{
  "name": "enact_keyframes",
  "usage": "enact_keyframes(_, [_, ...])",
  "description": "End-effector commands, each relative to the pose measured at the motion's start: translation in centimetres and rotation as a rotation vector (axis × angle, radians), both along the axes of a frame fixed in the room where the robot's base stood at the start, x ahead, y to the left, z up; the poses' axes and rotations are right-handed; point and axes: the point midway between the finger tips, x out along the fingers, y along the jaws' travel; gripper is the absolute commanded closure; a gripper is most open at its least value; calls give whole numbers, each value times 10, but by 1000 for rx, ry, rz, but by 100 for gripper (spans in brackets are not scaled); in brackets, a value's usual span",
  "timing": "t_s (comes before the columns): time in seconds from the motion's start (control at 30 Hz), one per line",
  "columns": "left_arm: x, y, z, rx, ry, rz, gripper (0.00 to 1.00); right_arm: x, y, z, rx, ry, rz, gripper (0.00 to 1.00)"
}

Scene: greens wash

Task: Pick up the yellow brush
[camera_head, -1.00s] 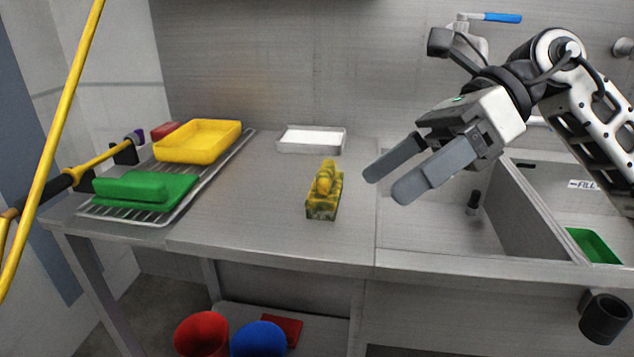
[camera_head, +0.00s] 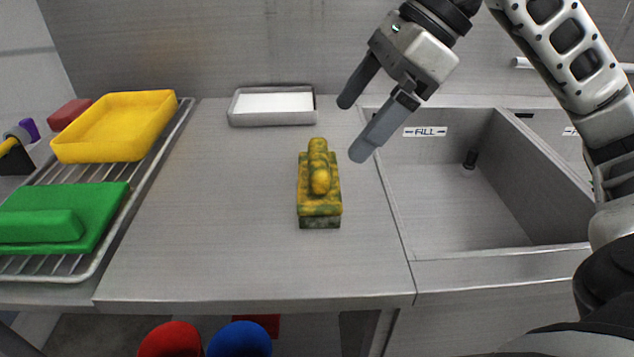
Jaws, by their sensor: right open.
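The yellow brush (camera_head: 319,190) stands on the steel counter, left of the sink. It is a block mottled yellow and green with a raised knobbed grip on top and a darker base. My right gripper (camera_head: 356,128) is open and empty. Its two grey fingers point down and left, above and to the right of the brush, apart from it. My left gripper is not in view.
A shallow metal tray with a white inside (camera_head: 272,105) sits behind the brush. At left, a wire rack (camera_head: 118,222) holds a yellow tray (camera_head: 115,125) and a green board with a block (camera_head: 95,205). The empty sink basin (camera_head: 465,205) lies right. Counter around the brush is clear.

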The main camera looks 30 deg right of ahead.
Motion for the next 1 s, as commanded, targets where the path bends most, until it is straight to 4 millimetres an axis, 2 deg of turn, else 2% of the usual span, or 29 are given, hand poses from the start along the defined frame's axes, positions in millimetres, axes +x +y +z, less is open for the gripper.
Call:
enact_keyframes(0.03, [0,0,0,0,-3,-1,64,2,4,-9,0,5,3,0])
enact_keyframes(0.37, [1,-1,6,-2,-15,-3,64,12,19,-29,1,2,4,0])
enact_keyframes(0.6, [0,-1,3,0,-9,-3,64,25,36,-57,3,3,1,0])
enact_keyframes(0.9, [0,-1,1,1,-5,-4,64,27,39,-61,1,0,1,0])
enact_keyframes(0.93, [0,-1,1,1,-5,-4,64,27,39,-61,1,0,1,3])
enact_keyframes(1.0, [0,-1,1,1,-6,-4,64,27,39,-61,1,0,1,22])
